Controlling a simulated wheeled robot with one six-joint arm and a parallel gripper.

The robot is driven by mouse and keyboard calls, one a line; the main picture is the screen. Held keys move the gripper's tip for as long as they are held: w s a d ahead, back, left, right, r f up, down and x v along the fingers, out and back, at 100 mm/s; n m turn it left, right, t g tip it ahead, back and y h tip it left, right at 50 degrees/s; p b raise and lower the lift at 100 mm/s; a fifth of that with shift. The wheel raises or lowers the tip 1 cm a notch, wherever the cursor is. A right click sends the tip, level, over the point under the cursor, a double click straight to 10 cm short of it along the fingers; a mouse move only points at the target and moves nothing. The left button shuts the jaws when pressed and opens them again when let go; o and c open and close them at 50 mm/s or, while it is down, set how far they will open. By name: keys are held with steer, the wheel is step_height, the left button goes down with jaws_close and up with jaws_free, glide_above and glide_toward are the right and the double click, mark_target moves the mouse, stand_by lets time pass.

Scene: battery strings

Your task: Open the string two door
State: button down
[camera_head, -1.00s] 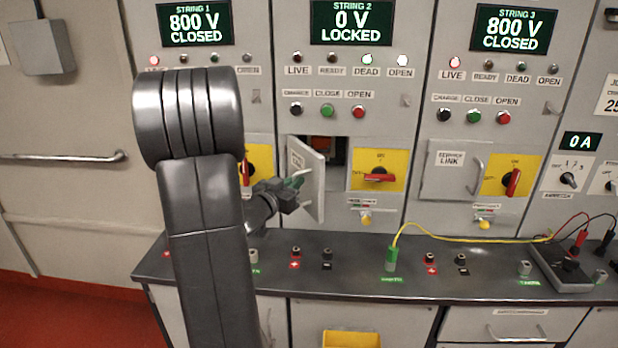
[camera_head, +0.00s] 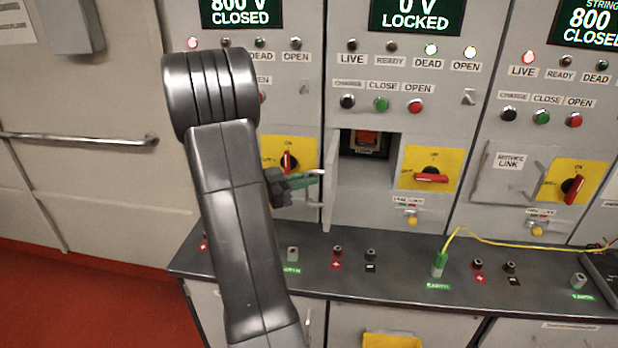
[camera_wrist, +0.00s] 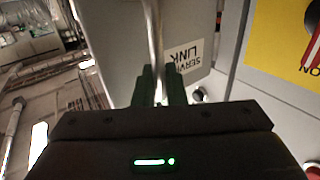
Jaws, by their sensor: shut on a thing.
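The string two door (camera_head: 330,182) is swung wide open on its left side and shows nearly edge-on in the head view. Behind it the compartment (camera_head: 366,172) is uncovered, with an orange-red part (camera_head: 367,138) inside near the top. My gripper (camera_head: 318,177) is left of the door and shut on its handle (camera_head: 317,203). In the wrist view the green fingers (camera_wrist: 159,88) close around the light handle bar (camera_wrist: 153,35), beside the door face with its upside-down SERVICE LINK label (camera_wrist: 188,60). The string two screen (camera_head: 416,16) reads 0 V LOCKED.
A yellow switch plate with a red handle (camera_head: 431,178) is right of the compartment. The string three door (camera_head: 507,168) is shut. A dark bench (camera_head: 400,265) below carries sockets and a green plug (camera_head: 439,263) with a yellow cable.

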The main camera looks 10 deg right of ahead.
steer(key=shift+w+r, duration=0.1)
steer(key=shift+r, duration=0.1)
steer(key=c, duration=1.6)
jaws_free()
steer(key=shift+d, duration=0.1)
steer(key=shift+w+d+f, duration=0.1)
steer(key=shift+a, duration=0.2)
steer(key=b+v, duration=0.3)
steer(key=v, duration=1)
steer(key=shift+a, duration=0.3)
steer(key=shift+d, duration=0.1)
